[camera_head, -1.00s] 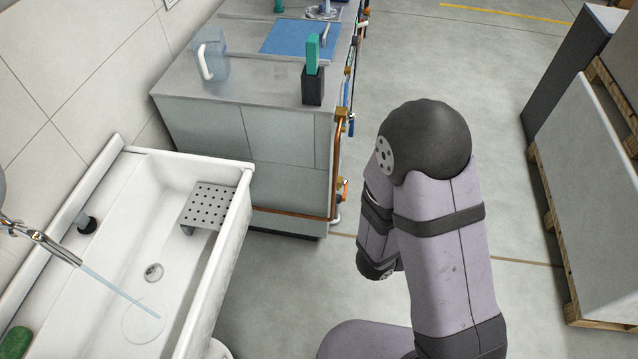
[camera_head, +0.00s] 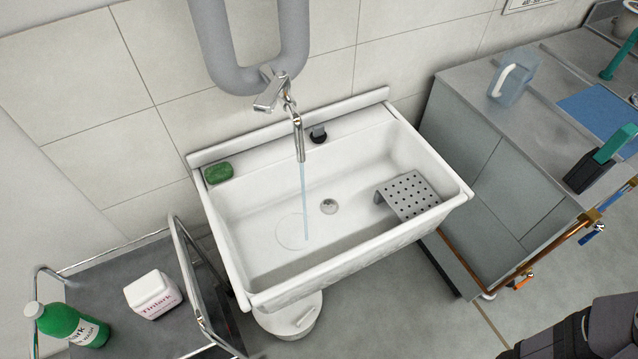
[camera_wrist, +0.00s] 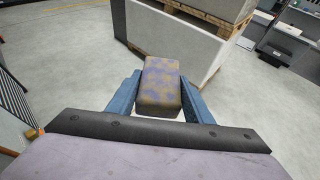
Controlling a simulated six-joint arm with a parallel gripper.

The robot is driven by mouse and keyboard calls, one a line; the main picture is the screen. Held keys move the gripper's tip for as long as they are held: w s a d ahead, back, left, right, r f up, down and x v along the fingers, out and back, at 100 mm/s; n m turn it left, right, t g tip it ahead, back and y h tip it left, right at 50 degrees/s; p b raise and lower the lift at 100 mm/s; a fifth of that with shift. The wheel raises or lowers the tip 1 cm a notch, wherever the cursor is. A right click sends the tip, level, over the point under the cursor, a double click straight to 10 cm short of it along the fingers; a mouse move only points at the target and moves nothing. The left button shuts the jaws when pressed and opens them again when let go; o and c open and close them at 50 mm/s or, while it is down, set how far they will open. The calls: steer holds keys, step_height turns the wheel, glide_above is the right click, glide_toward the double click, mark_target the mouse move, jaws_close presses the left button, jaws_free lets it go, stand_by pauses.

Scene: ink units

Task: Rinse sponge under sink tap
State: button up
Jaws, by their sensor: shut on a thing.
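In the wrist view my gripper (camera_wrist: 160,98) is shut on a sponge (camera_wrist: 160,86), a yellowish block with purple-blue stains. Grey-white floor shows beyond it. In the head view the white sink (camera_head: 262,215) stands against the tiled wall. The chrome tap (camera_head: 298,135) above it is running, and a thin stream of water (camera_head: 304,200) falls into the basin. My gripper and the sponge are outside the head view; only a dark part of my arm shows at its lower right corner.
A perforated rack (camera_head: 408,194) and green soap (camera_head: 218,172) are at the sink. A trolley at lower left holds a green bottle (camera_head: 70,325) and a white container (camera_head: 152,295). A grey cabinet (camera_head: 490,150) with a jug (camera_head: 512,78) stands right of the sink.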

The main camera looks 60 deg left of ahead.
stand_by(0.4)
steer(key=shift+s+d+r+p, duration=0.1)
steer(key=shift+d+r+p, duration=0.35)
steer(key=shift+p, duration=0.45)
steer(key=d+r+p, duration=0.1)
steer(key=d+p, duration=0.1)
steer(key=p, duration=0.1)
steer(key=s+d+r+p, duration=0.1)
steer(key=d+r+p, duration=0.1)
steer(key=p, duration=0.2)
stand_by(1.1)
